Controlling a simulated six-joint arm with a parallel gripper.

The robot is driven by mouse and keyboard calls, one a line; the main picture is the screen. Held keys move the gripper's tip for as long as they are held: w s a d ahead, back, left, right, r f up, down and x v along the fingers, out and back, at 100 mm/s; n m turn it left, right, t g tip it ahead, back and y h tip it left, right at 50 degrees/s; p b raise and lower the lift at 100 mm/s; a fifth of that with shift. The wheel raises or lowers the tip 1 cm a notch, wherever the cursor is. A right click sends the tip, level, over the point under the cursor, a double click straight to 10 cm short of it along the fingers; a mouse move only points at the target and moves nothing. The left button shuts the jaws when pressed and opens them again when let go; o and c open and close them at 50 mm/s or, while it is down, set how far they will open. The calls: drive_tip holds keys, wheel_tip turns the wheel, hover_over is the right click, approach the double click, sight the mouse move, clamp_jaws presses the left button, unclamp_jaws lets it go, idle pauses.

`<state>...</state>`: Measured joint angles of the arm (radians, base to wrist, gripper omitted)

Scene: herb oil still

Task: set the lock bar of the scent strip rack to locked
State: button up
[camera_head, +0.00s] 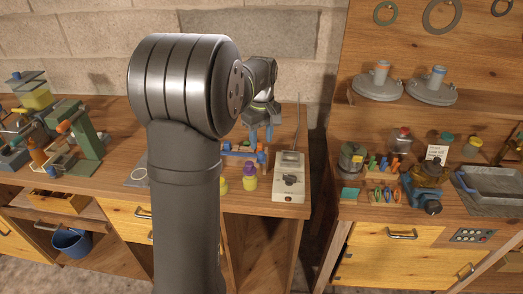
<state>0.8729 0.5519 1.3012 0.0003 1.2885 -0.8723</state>
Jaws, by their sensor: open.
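My gripper (260,135) hangs pointing down over the middle bench, with its jaws apart. Directly below it is a small blue rack-like piece (239,152) with reddish bits, partly hidden behind my arm. It looks like the scent strip rack, but I cannot tell for sure. Its lock bar is too small and covered to make out, so I cannot tell its setting. I also cannot tell whether the fingertips touch it. I see nothing held in the jaws.
Yellow-and-purple bottles (249,177) and a pale box with a dark knob (289,178) stand close to the gripper. A gap separates this bench from the right bench, which holds colored clips (384,165), jars and a metal tray (488,184). A green press (85,130) stands left.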

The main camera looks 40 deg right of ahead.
sight(261, 153)
wheel_tip(261, 153, down, 5)
drive_tip(key=shift+f, duration=0.1)
idle(0.3)
